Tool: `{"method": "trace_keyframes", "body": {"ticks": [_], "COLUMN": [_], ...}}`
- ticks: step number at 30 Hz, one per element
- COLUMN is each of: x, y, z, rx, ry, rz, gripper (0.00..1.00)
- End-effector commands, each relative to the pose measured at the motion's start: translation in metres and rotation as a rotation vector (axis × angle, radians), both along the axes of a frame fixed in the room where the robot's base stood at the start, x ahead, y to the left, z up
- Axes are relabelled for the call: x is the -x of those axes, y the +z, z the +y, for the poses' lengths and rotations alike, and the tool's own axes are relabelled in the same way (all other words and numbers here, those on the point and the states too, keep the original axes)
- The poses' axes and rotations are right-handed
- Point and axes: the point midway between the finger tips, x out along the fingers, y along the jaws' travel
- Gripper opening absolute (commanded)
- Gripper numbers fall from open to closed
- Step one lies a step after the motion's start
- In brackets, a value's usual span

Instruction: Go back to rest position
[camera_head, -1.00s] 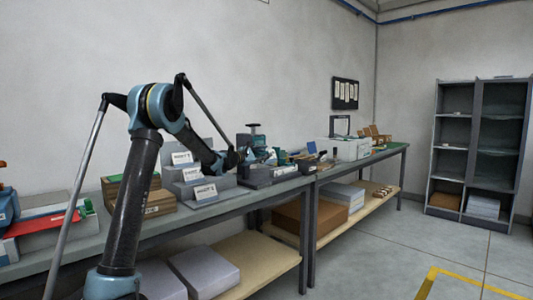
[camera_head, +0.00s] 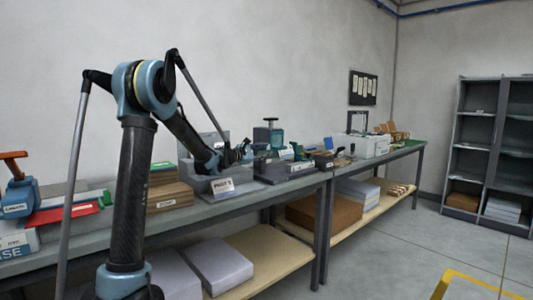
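My arm rises at the left of the head view and bends over the workbench (camera_head: 90,240). Its end points right, and my gripper (camera_head: 246,154) is small and dark in front of the items on the bench. I cannot make out its fingers or whether anything is between them. A grey stepped stand with a white label (camera_head: 222,186) is just below and left of the gripper, partly hidden by the arm. A teal and black press-like tool (camera_head: 269,137) stands just right of the gripper. I cannot tell whether the gripper touches anything.
The bench carries a stack of brown boxes (camera_head: 170,196), a red item (camera_head: 68,216) and a white box (camera_head: 368,146). Boxes lie on the lower shelf (camera_head: 265,258). A grey cabinet (camera_head: 480,150) stands at the right. The floor (camera_head: 385,255) before the bench is clear.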

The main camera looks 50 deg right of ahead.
Motion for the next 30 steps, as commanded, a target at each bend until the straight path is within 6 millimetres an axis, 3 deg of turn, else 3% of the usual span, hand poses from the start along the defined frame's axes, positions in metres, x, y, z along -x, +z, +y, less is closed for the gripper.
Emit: {"method": "trace_keyframes", "body": {"ticks": [6, 23, 26, 30], "x": [0.003, 0.002, -0.006, -0.04], "y": [0.003, 0.005, 0.012, 0.036], "z": [0.009, 0.01, 0.015, 0.037], "rx": [0.001, 0.001, 0.007, 0.037], "ry": [0.0, 0.003, 0.029, 0.127], "rz": [-0.005, -0.002, 0.037, 0.196], "gripper": [0.31, 0.31, 0.31, 0.31]}}
